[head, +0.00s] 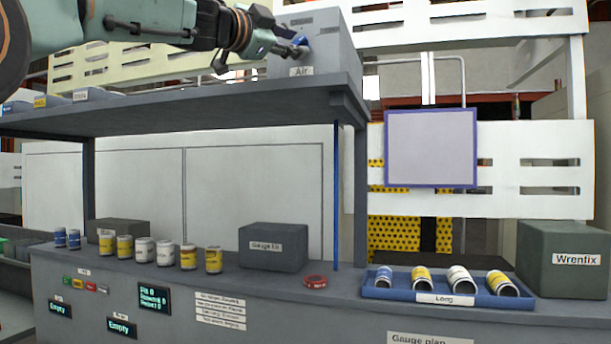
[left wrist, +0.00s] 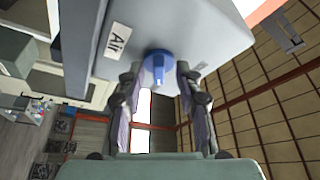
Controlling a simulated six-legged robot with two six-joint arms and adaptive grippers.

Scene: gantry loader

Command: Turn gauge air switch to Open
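The gauge air switch is a blue knob (left wrist: 158,68) on the face of a grey box (head: 322,40) labelled Air, which stands on the upper shelf. In the head view the knob (head: 301,42) is partly hidden by my left gripper (head: 296,47), which reaches in from the left. In the left wrist view my left gripper (left wrist: 155,88) has its two fingers apart, one on each side of the knob, with gaps beside it. I cannot read any switch position marks. My right gripper is not in view.
The grey upper shelf (head: 200,108) runs below my left arm. The bench below holds several cans, a Gauge kit box (head: 273,247), a red ring (head: 316,281), a blue tray (head: 440,291) labelled Long and a Wrenfix box (head: 563,259).

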